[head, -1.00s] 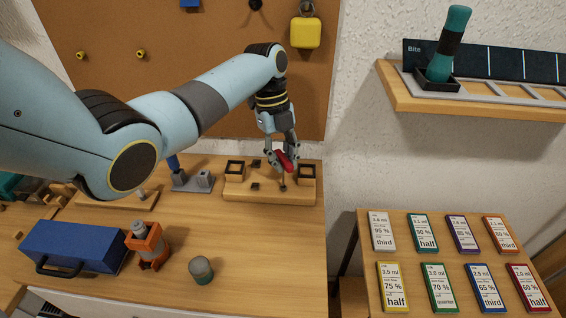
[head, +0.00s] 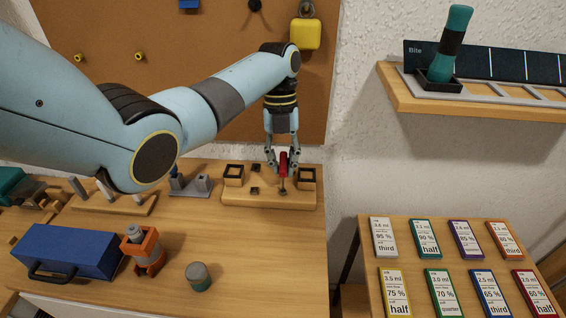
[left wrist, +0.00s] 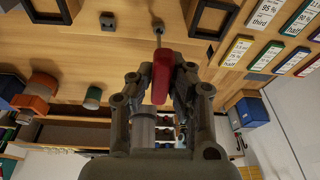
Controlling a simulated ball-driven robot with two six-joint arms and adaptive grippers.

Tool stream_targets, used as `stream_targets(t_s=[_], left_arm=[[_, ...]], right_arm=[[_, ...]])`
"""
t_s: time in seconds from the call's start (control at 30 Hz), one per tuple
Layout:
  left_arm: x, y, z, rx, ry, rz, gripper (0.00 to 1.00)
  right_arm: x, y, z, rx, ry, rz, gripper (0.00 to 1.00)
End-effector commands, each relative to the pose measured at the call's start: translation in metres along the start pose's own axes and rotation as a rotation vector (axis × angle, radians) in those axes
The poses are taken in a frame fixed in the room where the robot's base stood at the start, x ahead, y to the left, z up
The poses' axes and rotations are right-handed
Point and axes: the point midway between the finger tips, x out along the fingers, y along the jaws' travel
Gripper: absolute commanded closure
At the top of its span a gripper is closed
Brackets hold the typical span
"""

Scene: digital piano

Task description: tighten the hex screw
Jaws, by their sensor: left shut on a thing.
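My left gripper (head: 283,168) is shut on a red handle (head: 284,158) with a thin grey shaft pointing down. The handle stands nearly upright over the light wooden block (head: 240,198) on the bench. In the left wrist view the red handle (left wrist: 162,78) lies between my left fingers (left wrist: 163,85), and its shaft (left wrist: 158,40) ends at a small dark round piece on the wood. I cannot tell whether that piece is the hex screw or the shaft's tip. A small dark block (head: 255,190) sits left of the shaft. My right gripper is out of view.
Dark square frames stand left (head: 234,172) and right (head: 306,174) of the shaft. A grey fixture (head: 190,186), a blue box (head: 72,250), an orange-and-grey item (head: 143,248) and a small jar (head: 199,276) share the bench. The front right of the bench is clear.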

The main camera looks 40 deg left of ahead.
Motion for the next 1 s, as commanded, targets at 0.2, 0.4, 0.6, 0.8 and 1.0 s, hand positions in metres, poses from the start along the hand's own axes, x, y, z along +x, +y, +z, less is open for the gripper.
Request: stream_targets(t_s=[0.2, 0.4, 0.6, 0.8, 1.0], left_arm=[[0.004, 0.0, -0.001, 0.237, 0.015, 0.065, 1.0], [0.006, 0.001, 0.0, 0.405, 0.017, 0.108, 1.0], [0.003, 0.001, -0.001, 0.437, 0.019, 0.117, 1.0], [0.003, 0.001, -0.001, 0.436, 0.018, 0.116, 0.78], [0.002, 0.001, 0.0, 0.435, 0.015, 0.114, 0.59]], right_arm=[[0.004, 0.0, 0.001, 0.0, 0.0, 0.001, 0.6], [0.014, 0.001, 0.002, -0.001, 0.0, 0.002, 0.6], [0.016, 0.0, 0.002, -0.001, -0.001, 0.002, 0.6], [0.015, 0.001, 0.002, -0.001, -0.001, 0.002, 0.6], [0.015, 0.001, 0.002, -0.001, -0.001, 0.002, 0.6]])
